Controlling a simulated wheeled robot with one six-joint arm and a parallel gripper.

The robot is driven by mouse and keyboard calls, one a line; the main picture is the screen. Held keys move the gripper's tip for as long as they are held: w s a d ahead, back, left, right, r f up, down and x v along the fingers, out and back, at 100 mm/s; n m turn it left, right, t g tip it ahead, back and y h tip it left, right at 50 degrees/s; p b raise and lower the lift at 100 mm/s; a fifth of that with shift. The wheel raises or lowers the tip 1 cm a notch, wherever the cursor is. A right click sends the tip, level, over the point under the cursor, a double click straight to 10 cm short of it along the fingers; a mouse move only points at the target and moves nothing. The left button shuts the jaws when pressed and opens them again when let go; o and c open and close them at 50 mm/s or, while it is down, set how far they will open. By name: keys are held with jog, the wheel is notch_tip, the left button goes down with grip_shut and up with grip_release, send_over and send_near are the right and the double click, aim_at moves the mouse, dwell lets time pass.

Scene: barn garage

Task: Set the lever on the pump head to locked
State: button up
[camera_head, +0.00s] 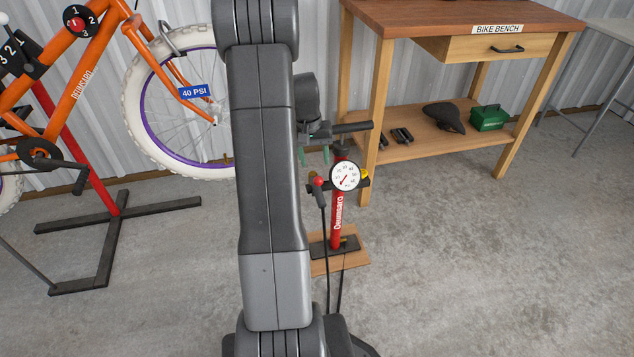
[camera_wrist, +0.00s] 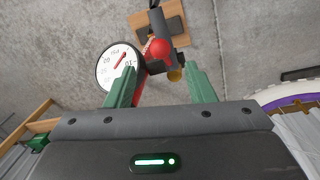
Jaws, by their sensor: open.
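The red floor pump (camera_head: 338,222) stands upright with a white round gauge (camera_head: 345,175), which also shows in the wrist view (camera_wrist: 117,66). A dark pump head (camera_head: 321,195) sits beside the barrel, left of the gauge, with a red ball-ended lever (camera_head: 318,182). In the wrist view the lever's red ball (camera_wrist: 160,48) lies just beyond the fingertips, against the dark pump head (camera_wrist: 158,22). My gripper (camera_wrist: 160,68) is open, its green fingers apart with nothing clamped. In the head view my gripper (camera_head: 314,158) is above the pump head, partly hidden by my arm. I cannot tell the lever's setting.
The pump stands on a wooden board (camera_head: 352,262); its black hose (camera_head: 326,255) hangs in front. An orange bike with a white tyre (camera_head: 140,120) is on a stand at left. A wooden bench (camera_head: 440,22) stands behind right. The concrete floor at right is clear.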

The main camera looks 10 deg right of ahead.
aim_at(318, 177)
jog(key=f+b, duration=0.1)
jog(key=f, duration=0.5)
jog(key=d+f+b, duration=0.1)
jog(key=f, duration=0.2)
jog(key=shift+s+f+b, duration=0.1)
jog(key=shift+f+b, duration=0.2)
jog(key=shift+c, duration=0.4)
